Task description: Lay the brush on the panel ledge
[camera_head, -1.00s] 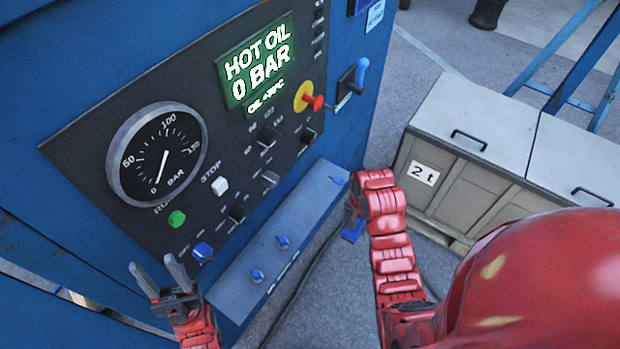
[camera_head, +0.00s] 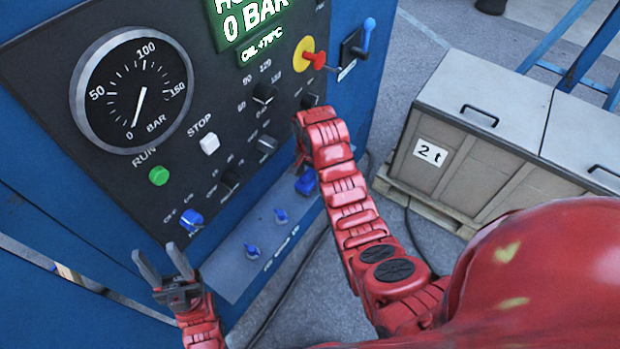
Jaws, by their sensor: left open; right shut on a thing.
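The panel ledge (camera_head: 232,272) is a blue-grey shelf along the foot of the black control panel. It carries small blue knobs. My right gripper (camera_head: 302,164) is mostly hidden behind its own red wrist, at the ledge's far right end.
The panel (camera_head: 60,130) carries a gauge (camera_head: 132,90), a green RUN button (camera_head: 158,176), a white STOP button (camera_head: 209,143), a red button (camera_head: 316,59) and several knobs. A grey cabinet (camera_head: 480,120) stands on a pallet at the right. A cable lies on the floor below the ledge.

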